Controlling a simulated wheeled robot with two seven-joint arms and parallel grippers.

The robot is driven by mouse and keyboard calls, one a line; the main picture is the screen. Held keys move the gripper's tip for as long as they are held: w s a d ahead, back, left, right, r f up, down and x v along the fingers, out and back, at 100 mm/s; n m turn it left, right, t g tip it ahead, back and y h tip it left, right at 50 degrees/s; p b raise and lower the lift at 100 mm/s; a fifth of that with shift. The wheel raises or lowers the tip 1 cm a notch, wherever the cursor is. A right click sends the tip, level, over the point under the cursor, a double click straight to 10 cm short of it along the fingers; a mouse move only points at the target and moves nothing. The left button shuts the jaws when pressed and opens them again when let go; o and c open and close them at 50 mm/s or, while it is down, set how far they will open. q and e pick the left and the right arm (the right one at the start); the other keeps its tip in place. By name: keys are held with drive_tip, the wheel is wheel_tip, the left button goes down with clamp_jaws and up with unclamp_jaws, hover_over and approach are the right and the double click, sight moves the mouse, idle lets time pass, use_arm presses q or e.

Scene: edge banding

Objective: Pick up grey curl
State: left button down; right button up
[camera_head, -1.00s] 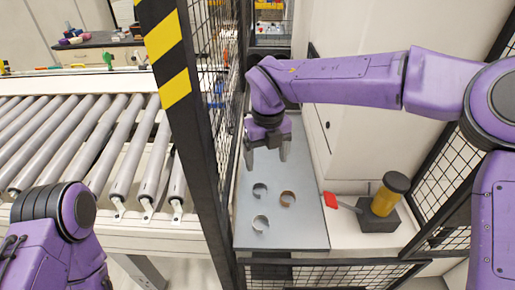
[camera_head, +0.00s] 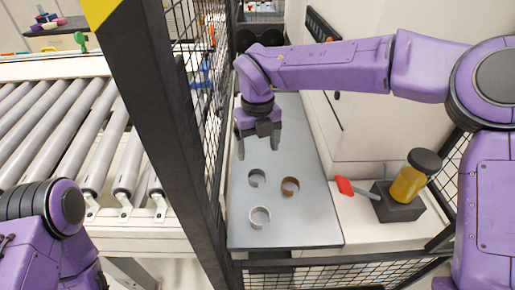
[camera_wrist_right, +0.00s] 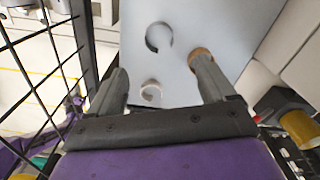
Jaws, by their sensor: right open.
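Three open ring-shaped curls lie on the grey metal table (camera_head: 290,222). The grey curl (camera_head: 257,178) is the one at the left rear, and it also shows in the right wrist view (camera_wrist_right: 148,42). A brown curl (camera_head: 290,186) lies to its right. A paler, beige-grey curl (camera_head: 260,217) lies nearer the front edge. My right gripper (camera_head: 259,151) is open and empty, pointing down above the table, behind the grey curl in the picture. In the right wrist view its fingers (camera_wrist_right: 165,80) are apart with nothing between them. My left gripper is out of view.
A black-framed mesh fence (camera_head: 168,110) runs along the table's left side, with a roller conveyor (camera_head: 60,135) beyond it. A white machine wall (camera_head: 390,120) stands right. A yellow, black-capped container (camera_head: 410,180) and a red-ended tool (camera_head: 345,186) are at the right front.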

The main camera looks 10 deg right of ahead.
sight(257, 174)
drive_tip(key=shift+s, duration=0.15)
wheel_tip(257, 174, down, 10)
drive_tip(key=shift+f+p, duration=0.2)
drive_tip(key=shift+p, duration=0.85)
drive_tip(key=shift+a, duration=0.1)
drive_tip(key=c, duration=1.1)
